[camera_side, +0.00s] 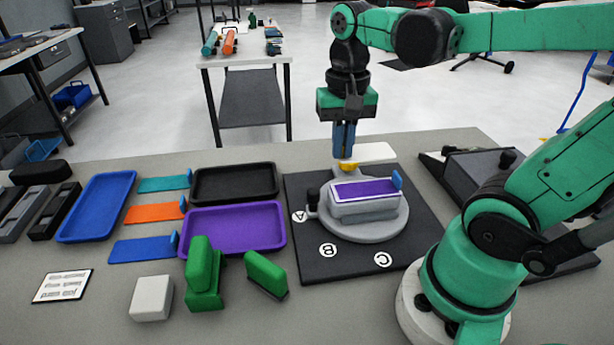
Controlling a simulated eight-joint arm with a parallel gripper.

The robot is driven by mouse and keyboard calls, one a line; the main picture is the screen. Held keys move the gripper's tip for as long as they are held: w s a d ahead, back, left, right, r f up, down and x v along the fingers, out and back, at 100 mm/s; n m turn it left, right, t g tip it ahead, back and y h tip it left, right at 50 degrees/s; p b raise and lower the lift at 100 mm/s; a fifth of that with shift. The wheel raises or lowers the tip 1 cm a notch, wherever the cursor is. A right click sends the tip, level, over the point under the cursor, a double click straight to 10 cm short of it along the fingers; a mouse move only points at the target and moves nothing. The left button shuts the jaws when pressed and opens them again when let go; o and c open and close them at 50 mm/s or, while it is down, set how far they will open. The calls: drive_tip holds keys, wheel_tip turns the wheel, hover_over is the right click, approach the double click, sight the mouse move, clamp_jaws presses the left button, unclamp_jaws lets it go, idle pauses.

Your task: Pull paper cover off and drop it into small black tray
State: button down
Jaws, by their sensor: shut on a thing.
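My gripper (346,160) points down with blue fingers above the far edge of the black mat. It is shut on the paper cover (376,152), a thin white sheet that extends to the right of the fingertips. A small yellow piece shows at the fingertips. The sheet appears held behind the grey block (366,209), apart from it. A purple strip (362,190) with a pale border lies on top of the block, and a blue piece (397,180) stands at its right end. The small black tray (236,184) lies left of the mat and looks empty.
The block sits on a round grey base (392,224) on the black mat (330,268) marked A, B and C. A purple tray (232,230), a blue tray (97,206), several coloured squeegee-like tools and two green blocks (204,270) lie to the left. A dark device (478,166) stands at right.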

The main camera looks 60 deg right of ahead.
drive_tip(key=shift+r, duration=0.3)
drive_tip(key=shift+w+r, duration=0.15)
drive_tip(key=shift+w, duration=0.2)
drive_tip(key=w+a+f, duration=0.1)
drive_tip(key=w+a, duration=0.1)
drive_tip(key=w, duration=0.8)
drive_tip(key=w+a+f, duration=0.2)
drive_tip(key=w, duration=0.8)
drive_tip(key=shift+w+a+f, duration=0.5)
drive_tip(key=shift+w+f, duration=0.1)
drive_tip(key=shift+f, duration=0.9)
drive_tip(key=shift+w+a+f, duration=0.55)
drive_tip(key=shift+w+f, duration=0.1)
drive_tip(key=shift+f, duration=0.8)
drive_tip(key=shift+w+a+f, duration=0.5)
drive_tip(key=shift+w+f, duration=0.1)
drive_tip(key=shift+f, duration=0.9)
